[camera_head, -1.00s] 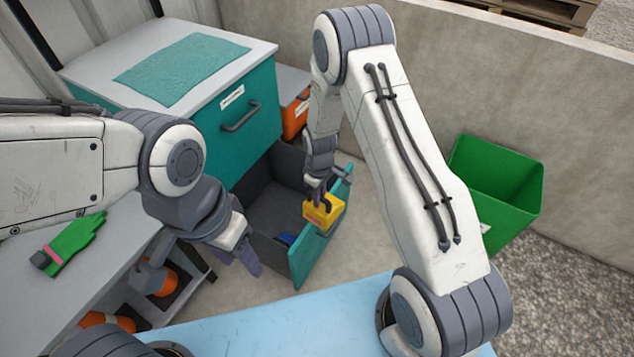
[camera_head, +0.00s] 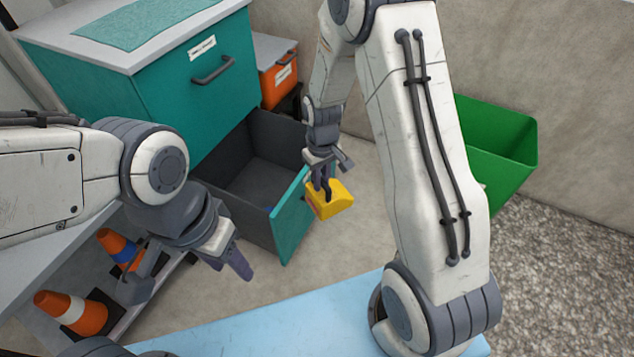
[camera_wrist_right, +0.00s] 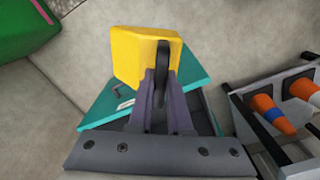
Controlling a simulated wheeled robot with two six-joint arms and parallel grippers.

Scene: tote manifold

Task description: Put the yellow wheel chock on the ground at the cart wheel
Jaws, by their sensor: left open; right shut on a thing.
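The yellow wheel chock (camera_head: 338,200) is in my right gripper (camera_head: 322,188), which is shut on it and holds it in the air just right of the open drawer's front. In the right wrist view the chock (camera_wrist_right: 128,55) fills the space beyond the fingers (camera_wrist_right: 158,88), which grip it by a dark handle-like part. My left gripper (camera_head: 232,262) is open and empty, in front of the drawer at lower left. No cart wheel can be made out in these frames.
A teal cabinet (camera_head: 165,110) has its lower drawer (camera_head: 292,222) pulled out. A green bin (camera_head: 500,150) stands at right by the concrete wall. An orange box (camera_head: 278,82) is behind the cabinet. Bare floor (camera_head: 370,235) lies right of the drawer.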

